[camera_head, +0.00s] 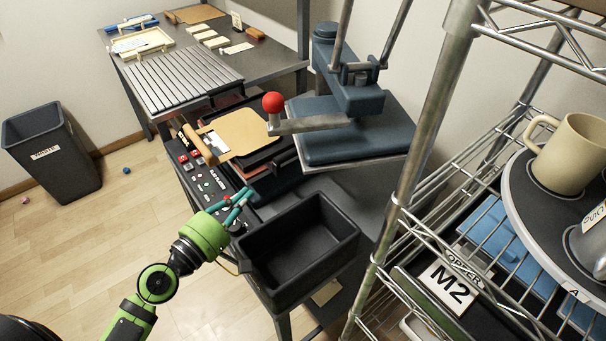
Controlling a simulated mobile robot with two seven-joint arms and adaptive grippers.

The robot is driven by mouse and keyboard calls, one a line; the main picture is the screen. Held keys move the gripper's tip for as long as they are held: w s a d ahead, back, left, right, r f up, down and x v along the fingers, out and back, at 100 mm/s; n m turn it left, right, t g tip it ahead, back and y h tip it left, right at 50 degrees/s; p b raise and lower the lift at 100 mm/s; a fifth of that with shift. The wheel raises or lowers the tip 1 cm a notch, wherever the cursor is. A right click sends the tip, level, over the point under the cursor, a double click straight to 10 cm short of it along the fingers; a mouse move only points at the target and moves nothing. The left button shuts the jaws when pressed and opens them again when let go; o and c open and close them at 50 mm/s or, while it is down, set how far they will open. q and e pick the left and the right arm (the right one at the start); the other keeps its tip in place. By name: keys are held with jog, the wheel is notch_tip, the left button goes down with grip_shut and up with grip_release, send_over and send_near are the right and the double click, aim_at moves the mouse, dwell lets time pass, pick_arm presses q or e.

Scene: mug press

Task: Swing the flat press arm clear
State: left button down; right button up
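The flat press has a blue upper plate (350,146) hung from a blue head (352,90). A grey lever arm (318,123) runs left from the head and ends in a red ball knob (273,102). The blue plate sits to the right of the press bed, where a tan board (240,132) lies on a black pad. My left gripper (240,195) has teal fingers that look apart, with nothing between them. It hovers over the control panel's lower end, below and left of the knob, not touching it. My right gripper is not in view.
A black bin (300,250) stands just right of my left gripper. The control panel (205,180) has several buttons. A wire rack post (425,120) and shelf with mugs (568,153) stand at right. A slatted table (180,80) is behind; floor at left is mostly clear.

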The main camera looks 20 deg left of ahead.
pick_arm(q)
jog(key=s+d+p+x, duration=0.1)
jog(key=p+x, duration=0.3)
jog(key=x, duration=0.7)
jog(key=shift+w+d, duration=0.35)
jog(key=shift+d, duration=0.55)
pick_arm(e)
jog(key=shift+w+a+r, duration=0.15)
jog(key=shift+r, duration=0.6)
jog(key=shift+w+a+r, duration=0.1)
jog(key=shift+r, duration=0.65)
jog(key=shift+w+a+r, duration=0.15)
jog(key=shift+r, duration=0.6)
